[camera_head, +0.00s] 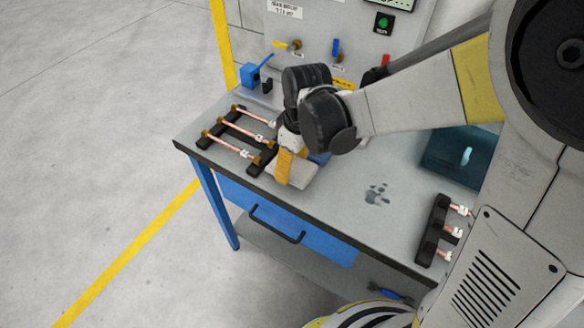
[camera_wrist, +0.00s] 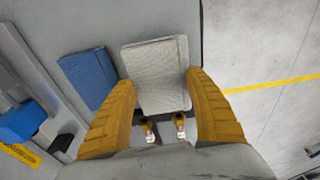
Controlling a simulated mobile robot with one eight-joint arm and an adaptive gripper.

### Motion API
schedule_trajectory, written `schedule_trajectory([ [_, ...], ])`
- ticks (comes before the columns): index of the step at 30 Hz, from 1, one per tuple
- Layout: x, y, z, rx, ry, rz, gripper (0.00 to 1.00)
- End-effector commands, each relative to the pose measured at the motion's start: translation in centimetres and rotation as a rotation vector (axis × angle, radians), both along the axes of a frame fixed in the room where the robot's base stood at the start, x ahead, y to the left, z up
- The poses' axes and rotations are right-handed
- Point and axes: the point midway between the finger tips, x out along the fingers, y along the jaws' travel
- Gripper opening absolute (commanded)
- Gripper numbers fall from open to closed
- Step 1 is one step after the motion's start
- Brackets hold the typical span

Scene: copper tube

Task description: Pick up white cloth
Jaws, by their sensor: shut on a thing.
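The white cloth (camera_head: 301,174) is a folded, off-white pad near the front edge of the grey workbench in the head view. It also shows in the wrist view (camera_wrist: 157,65), between my two yellow fingers. My gripper (camera_head: 284,180) points down at the cloth, and in the wrist view (camera_wrist: 160,84) its fingers sit at the cloth's left and right sides. The gripper is shut on the white cloth. I cannot tell whether the cloth is lifted off the bench. Part of it is hidden behind a finger in the head view.
A blue cloth (camera_wrist: 87,78) lies beside the white one. A black rack (camera_head: 212,143) with copper tubes stands to the left. Another rack (camera_head: 434,232) is at the right. A teal tray (camera_head: 448,160) lies at the back right. A panel with valves rises behind.

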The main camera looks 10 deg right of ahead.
Motion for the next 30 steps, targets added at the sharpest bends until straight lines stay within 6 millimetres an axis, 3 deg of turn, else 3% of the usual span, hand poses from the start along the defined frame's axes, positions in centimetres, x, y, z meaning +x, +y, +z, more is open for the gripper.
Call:
schedule_trajectory([
  [1,0.0,0.0,1.6,0.000,0.000,0.000,0.36],
  [9,-2.0,-6.2,5.0,0.000,0.001,-0.006,0.36],
  [15,-3.1,-9.6,7.0,0.000,0.000,-0.004,0.36],
  [21,-3.5,-11.0,7.7,0.000,0.000,-0.001,0.36],
  [29,-3.6,-11.1,7.7,0.000,0.000,0.000,0.36],
  [30,-3.6,-11.1,7.7,0.000,0.000,0.000,0.58],
])
